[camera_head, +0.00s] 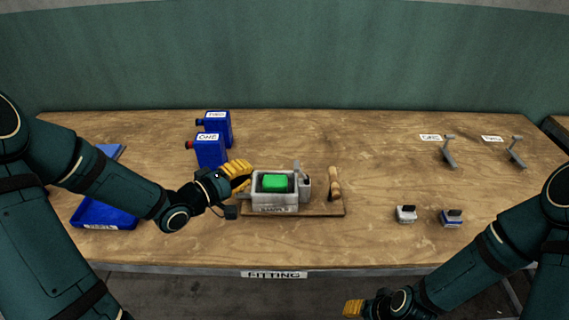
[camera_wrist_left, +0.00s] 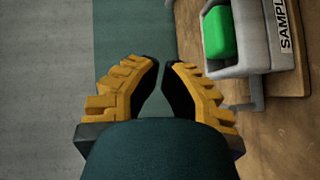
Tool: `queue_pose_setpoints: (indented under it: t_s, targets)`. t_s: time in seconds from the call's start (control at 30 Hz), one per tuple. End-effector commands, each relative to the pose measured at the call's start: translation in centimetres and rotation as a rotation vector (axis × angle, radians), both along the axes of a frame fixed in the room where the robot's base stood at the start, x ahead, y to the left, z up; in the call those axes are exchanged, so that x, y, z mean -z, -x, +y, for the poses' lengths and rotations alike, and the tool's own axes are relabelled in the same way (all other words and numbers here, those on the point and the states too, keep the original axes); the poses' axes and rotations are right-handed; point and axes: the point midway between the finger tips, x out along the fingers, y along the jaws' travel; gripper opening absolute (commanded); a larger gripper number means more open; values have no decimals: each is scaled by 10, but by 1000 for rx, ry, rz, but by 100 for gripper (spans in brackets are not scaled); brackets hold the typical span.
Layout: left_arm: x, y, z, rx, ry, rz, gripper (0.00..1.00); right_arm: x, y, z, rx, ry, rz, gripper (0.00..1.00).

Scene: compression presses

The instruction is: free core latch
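A grey box (camera_head: 275,202) labelled SAMPLE holds a green block (camera_head: 274,183) and sits on a wooden board (camera_head: 325,210). A grey upright piece (camera_head: 297,170) stands at its right end. I cannot tell which part is the core latch. My left gripper (camera_head: 246,175) is beside the box's left end, with a narrow gap between its fingertips and nothing held. In the left wrist view my left gripper (camera_wrist_left: 165,64) is apart from the box (camera_wrist_left: 267,35), near a grey rod (camera_wrist_left: 257,92) at its end.
Two blue bottles (camera_head: 210,152) stand behind my left gripper. A blue tray (camera_head: 92,214) lies at left, partly behind my left arm. A wooden handle (camera_head: 334,184) stands on the board. Two small blocks (camera_head: 406,215) and two grey brackets (camera_head: 449,155) are at right.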

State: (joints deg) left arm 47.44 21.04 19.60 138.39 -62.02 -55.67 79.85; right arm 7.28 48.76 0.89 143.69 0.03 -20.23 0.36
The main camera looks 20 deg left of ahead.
Motion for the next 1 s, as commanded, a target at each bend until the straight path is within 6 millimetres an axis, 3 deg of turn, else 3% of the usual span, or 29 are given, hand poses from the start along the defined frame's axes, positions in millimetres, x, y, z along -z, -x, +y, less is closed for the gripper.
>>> queue_pose_setpoints:
  t_s: [0.43, 0.7, 1.0]
  targets:
    - [14, -75, -42, 4, 2, -1, 0, 19, 3, 1, -7, -2, 7, 47]
    - [20, -82, -73, 3, 1, 1, 0, 26, 1, 0, -6, -1, 3, 47]
    - [20, -83, -78, 0, 0, 1, 0, 27, 1, 0, -5, -1, 2, 47]
